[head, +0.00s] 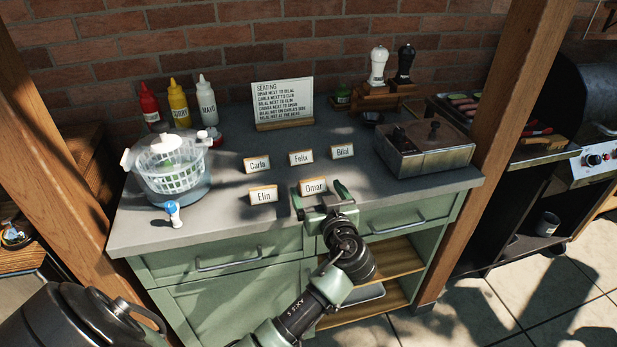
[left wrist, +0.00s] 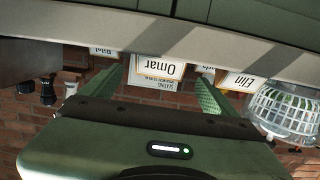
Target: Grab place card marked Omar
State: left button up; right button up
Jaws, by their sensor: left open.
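The place card marked Omar (head: 313,186) stands at the front edge of the grey counter, right of the Elin card (head: 263,195). My left gripper (head: 319,194) is open and empty in front of it. One finger shows on each side of the card in the head view. In the left wrist view the picture is upside down, and the Omar card (left wrist: 158,70) appears between the two green fingers (left wrist: 160,76). I cannot tell how deep it sits between them. My right gripper is not in view.
Cards for Carla (head: 257,165), Felix (head: 301,157) and Bilal (head: 342,151) stand behind. A seating sign (head: 283,100) is at the back. A salad spinner (head: 171,163) stands left, a metal box (head: 430,150) right. The counter's front edge is close below the gripper.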

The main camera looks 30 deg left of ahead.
aim_at(312, 181)
pick_arm(q)
jog(key=x, duration=0.3)
jog(key=shift+r+p, duration=0.15)
jog(key=shift+p, duration=0.2)
jog(key=shift+w+a, duration=0.2)
jog(key=p+x, duration=0.1)
jog(key=x, duration=0.2)
jog(key=shift+w+a+p, duration=0.25)
jog(key=shift+p, duration=0.1)
jog(key=shift+w+a+f, duration=0.3)
jog(key=shift+a, duration=0.05)
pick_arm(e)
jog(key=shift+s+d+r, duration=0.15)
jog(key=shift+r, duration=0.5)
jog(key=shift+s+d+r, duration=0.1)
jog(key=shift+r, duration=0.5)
pick_arm(q)
jog(key=shift+d, duration=0.1)
jog(key=c, duration=1.4)
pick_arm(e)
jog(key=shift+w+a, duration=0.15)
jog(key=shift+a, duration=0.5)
